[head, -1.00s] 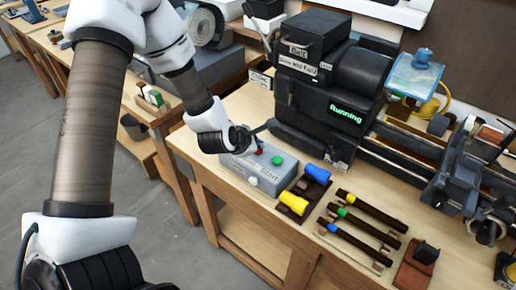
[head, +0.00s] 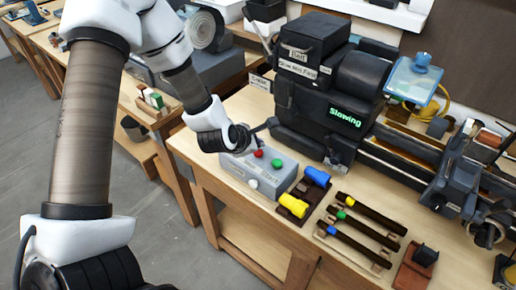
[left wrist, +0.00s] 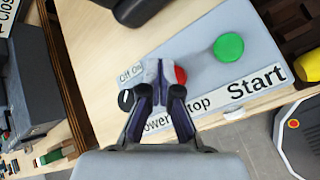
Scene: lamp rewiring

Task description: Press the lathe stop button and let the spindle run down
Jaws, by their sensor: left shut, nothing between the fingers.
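The grey button box (head: 279,184) sits on the bench in front of the lathe. It carries a red stop button (head: 258,153), a green start button (head: 276,164) and a white knob (head: 252,183). The black lathe (head: 311,125) stands behind it, and its display (head: 345,117) reads "Slowing". My left gripper (head: 253,144) is shut and empty, close to the red button. In the left wrist view, the shut fingers (left wrist: 160,80) partly cover the red button (left wrist: 180,75); I cannot tell whether they touch it. The green button (left wrist: 228,47) is clear. My right gripper is not in view.
Yellow (head: 294,205) and blue (head: 317,176) handled pieces lie right of the box. Several dark tools with coloured bands lie on racks (head: 352,247) farther right. A blue clear guard (head: 413,77) stands over the lathe bed.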

